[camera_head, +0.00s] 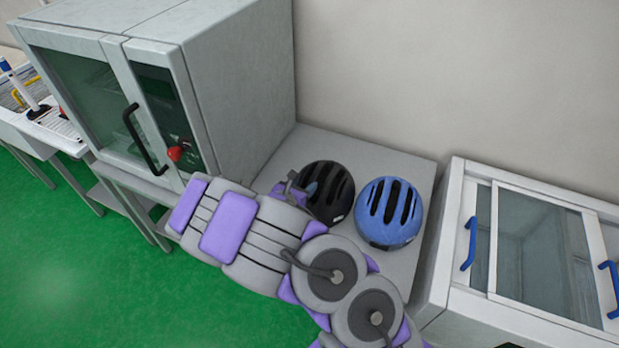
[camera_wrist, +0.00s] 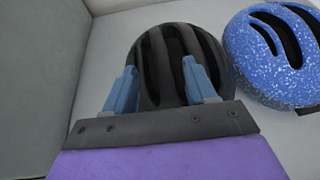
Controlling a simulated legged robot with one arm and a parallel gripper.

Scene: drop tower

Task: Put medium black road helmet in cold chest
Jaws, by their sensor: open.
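The black road helmet (camera_head: 331,190) sits on a grey tabletop between the oven-like cabinet and the cold chest. My arm hides part of it in the head view. In the wrist view the black helmet (camera_wrist: 178,62) lies straight ahead, with my gripper (camera_wrist: 160,85) open and its two blue fingers spread in front of the near part of the helmet. I cannot tell whether the fingers touch it. The cold chest (camera_head: 468,190) stands at the right, with glass panels and blue handles on top. Its glass lids look closed.
A speckled blue helmet (camera_head: 389,212) sits close to the right of the black one, also in the wrist view (camera_wrist: 275,55). A large grey cabinet (camera_head: 240,75) with a black handle stands at the left. A wall runs behind. Green floor (camera_head: 90,250) is clear at lower left.

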